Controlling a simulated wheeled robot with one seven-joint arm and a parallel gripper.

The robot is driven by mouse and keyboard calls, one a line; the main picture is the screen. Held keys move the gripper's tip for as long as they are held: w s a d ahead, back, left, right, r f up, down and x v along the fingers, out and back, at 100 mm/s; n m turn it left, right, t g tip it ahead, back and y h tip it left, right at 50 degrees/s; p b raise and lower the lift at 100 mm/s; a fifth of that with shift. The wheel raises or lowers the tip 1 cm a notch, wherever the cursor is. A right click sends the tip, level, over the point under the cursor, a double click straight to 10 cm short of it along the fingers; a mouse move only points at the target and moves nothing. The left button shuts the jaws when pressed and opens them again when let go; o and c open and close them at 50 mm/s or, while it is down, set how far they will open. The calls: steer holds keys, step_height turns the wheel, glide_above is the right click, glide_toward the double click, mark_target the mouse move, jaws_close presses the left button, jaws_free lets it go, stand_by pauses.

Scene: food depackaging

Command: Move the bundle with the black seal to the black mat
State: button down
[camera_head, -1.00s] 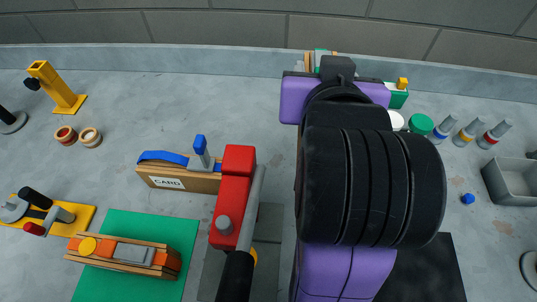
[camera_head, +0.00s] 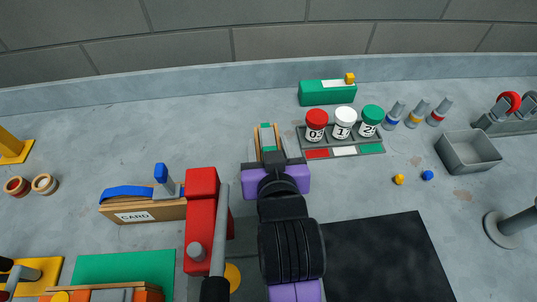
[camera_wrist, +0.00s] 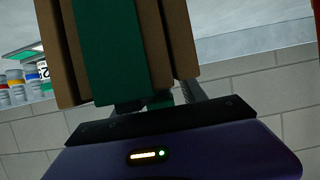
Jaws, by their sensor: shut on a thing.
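My gripper (camera_head: 267,158) is shut on a bundle (camera_head: 265,138) of tan slabs with a green band, held up in front of me. In the wrist view the bundle (camera_wrist: 160,45) fills the upper middle, its green strip running between brown slabs. No black seal shows on the sides I can see. The black mat (camera_head: 390,260) lies on the surface at lower right, to the right of my arm and nearer than the gripper. Its left part is hidden behind my arm.
A tray with red, white and green lidded jars (camera_head: 343,125) stands right of the gripper, with a green box (camera_head: 328,93) behind. A grey bin (camera_head: 468,152) is farther right. A red clamp (camera_head: 201,215) and card box (camera_head: 145,209) stand left. The visible mat is clear.

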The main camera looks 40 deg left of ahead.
steer(key=shift+f, duration=1.75)
steer(key=shift+f, duration=0.15)
steer(key=c, duration=0.6)
jaws_free()
steer(key=shift+f, duration=0.1)
steer(key=shift+c, duration=0.2)
